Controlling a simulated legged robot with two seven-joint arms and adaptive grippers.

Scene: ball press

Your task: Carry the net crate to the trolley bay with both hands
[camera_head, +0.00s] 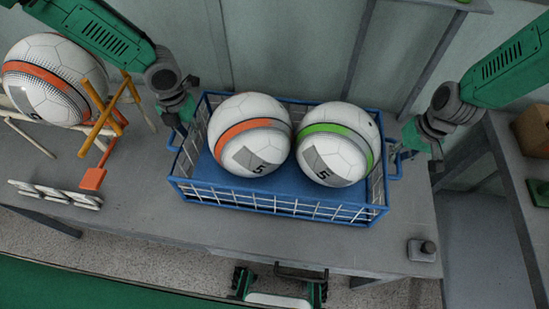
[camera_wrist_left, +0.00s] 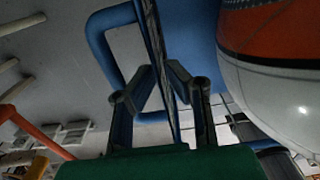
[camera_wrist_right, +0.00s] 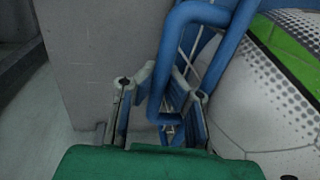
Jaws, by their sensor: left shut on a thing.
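The blue net crate (camera_head: 280,205) stands on the grey bench and holds an orange-striped ball (camera_head: 247,130) and a green-striped ball (camera_head: 338,140). My left gripper (camera_head: 178,112) is at the crate's left end. In the left wrist view its fingers (camera_wrist_left: 163,72) are shut on the crate's blue edge, beside the left handle loop (camera_wrist_left: 97,45). My right gripper (camera_head: 408,148) is at the right end. In the right wrist view its fingers (camera_wrist_right: 165,75) stand apart on both sides of the blue right handle (camera_wrist_right: 158,100). I cannot make out the trolley bay.
White pieces (camera_head: 55,194) lie at the bench's front left. A small button box (camera_head: 422,250) sits at the front right. A brown box (camera_head: 535,130) is on the right-hand surface.

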